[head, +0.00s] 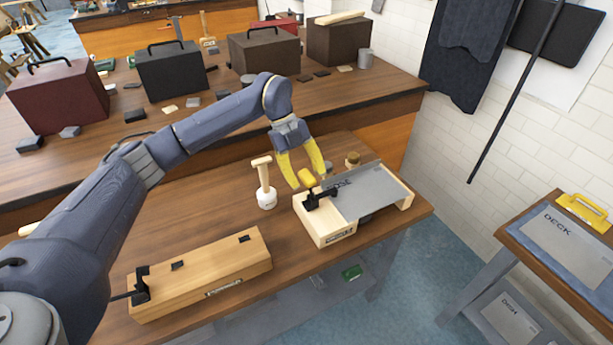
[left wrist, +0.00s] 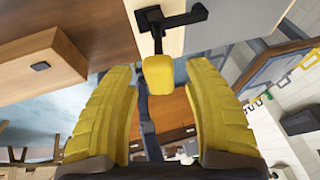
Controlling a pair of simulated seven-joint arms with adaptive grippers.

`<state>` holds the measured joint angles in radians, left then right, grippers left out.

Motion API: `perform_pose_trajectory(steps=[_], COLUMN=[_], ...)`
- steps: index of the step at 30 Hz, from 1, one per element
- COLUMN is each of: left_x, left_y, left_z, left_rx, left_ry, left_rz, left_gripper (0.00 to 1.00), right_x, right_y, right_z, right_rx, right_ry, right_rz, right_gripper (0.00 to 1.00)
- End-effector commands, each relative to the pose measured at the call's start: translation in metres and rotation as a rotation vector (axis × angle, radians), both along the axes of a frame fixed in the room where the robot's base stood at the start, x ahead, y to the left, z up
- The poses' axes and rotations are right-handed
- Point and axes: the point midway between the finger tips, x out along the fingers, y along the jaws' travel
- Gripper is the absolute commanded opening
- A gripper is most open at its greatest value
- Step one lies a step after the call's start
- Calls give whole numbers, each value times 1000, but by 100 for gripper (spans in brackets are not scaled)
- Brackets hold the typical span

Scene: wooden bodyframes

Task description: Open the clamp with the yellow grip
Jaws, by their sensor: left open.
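The black clamp (head: 320,199) is mounted on the near left end of a pale wooden frame (head: 324,228) with a grey panel. Its yellow grip (head: 306,178) sticks out toward my left gripper (head: 308,177). In the left wrist view the yellow grip (left wrist: 158,76) sits between the tips of my open yellow fingers (left wrist: 159,70), with a gap on both sides. The black clamp (left wrist: 172,20) lies just beyond it, with its arm over the pale wood. My right gripper is not in view.
A long wooden box (head: 205,273) with another black clamp (head: 141,287) lies at the front left. A mallet (head: 265,185) stands left of the frame. A grey panel (head: 370,190) covers the frame's right side. Toolboxes (head: 264,50) line the rear bench.

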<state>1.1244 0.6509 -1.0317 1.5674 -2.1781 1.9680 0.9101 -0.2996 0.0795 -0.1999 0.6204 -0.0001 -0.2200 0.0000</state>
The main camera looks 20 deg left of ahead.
Motion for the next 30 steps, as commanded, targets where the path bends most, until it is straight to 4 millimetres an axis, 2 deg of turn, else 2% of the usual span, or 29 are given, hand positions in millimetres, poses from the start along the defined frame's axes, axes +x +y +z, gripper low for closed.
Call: perform_pose_trajectory(steps=[15,27,28,30], left_x=[-1,-1,-1,-1], left_y=[-3,-3,-3,-3], left_z=[-6,-6,-6,-6], left_rx=[1,1,1,1], left_ry=[-1,-1,-1,-1], left_rz=[0,0,0,0], left_gripper=[50,3,0,0], right_x=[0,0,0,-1], right_y=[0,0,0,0], right_z=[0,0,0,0], right_rx=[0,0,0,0], right_ry=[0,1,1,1], right_rz=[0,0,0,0], right_gripper=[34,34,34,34])
